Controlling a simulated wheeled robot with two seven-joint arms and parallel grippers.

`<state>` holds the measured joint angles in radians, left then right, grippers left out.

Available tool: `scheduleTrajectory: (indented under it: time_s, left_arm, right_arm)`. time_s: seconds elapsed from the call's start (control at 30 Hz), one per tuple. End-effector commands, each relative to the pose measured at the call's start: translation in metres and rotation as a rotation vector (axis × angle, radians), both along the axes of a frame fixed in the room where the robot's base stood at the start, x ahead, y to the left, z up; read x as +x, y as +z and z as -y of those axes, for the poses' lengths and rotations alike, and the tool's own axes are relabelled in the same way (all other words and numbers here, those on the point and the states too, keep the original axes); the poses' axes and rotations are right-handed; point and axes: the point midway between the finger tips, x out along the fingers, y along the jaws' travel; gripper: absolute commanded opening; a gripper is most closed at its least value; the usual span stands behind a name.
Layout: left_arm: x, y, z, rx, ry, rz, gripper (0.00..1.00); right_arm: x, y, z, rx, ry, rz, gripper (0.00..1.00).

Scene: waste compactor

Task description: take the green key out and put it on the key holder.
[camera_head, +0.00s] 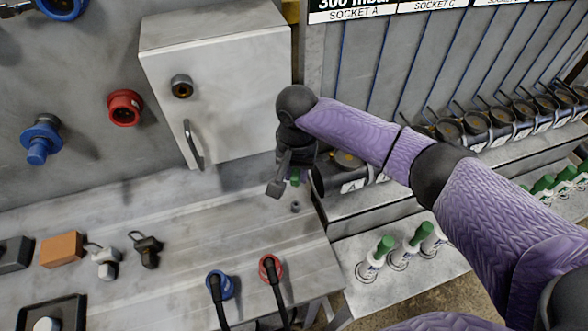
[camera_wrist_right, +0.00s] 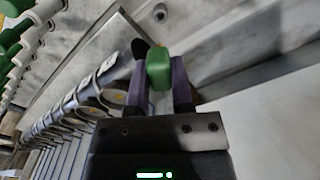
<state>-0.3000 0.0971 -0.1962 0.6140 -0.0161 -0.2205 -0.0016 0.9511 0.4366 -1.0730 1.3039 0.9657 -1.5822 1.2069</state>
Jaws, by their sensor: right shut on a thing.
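My right gripper (camera_head: 290,181) hangs just in front of the grey cabinet's lower right corner, above the right end of the metal table. My left gripper is not in view.
The grey cabinet (camera_head: 225,90) has a handle and a round lock. Blue (camera_head: 219,284) and red (camera_head: 269,268) connectors with black cables stand at the table's front. Padlocks (camera_head: 146,249) lie left. White green-topped items (camera_head: 372,262) stand on the right shelf. The middle tabletop is clear.

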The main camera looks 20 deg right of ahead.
Motion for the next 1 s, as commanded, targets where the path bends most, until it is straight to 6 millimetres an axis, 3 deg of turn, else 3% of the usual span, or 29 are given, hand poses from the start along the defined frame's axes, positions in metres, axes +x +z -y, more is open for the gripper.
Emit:
scheduleTrajectory:
  time_s: [0.03, 0.2, 0.43, 1.0]
  left_arm:
    - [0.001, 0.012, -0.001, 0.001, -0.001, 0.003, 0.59]
    - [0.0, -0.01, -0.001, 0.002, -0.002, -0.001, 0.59]
    - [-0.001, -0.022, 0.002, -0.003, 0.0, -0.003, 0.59]
    - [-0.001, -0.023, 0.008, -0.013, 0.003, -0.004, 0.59]
  right_arm:
    - [0.0, 0.007, 0.0, 0.0, -0.001, -0.002, 0.0]
    - [0.0, -0.027, 0.0, -0.001, 0.001, -0.003, 0.0]
    - [0.0, -0.051, -0.001, 0.001, 0.002, -0.002, 0.0]
    - [0.0, -0.056, -0.001, 0.0, 0.002, 0.001, 0.0]
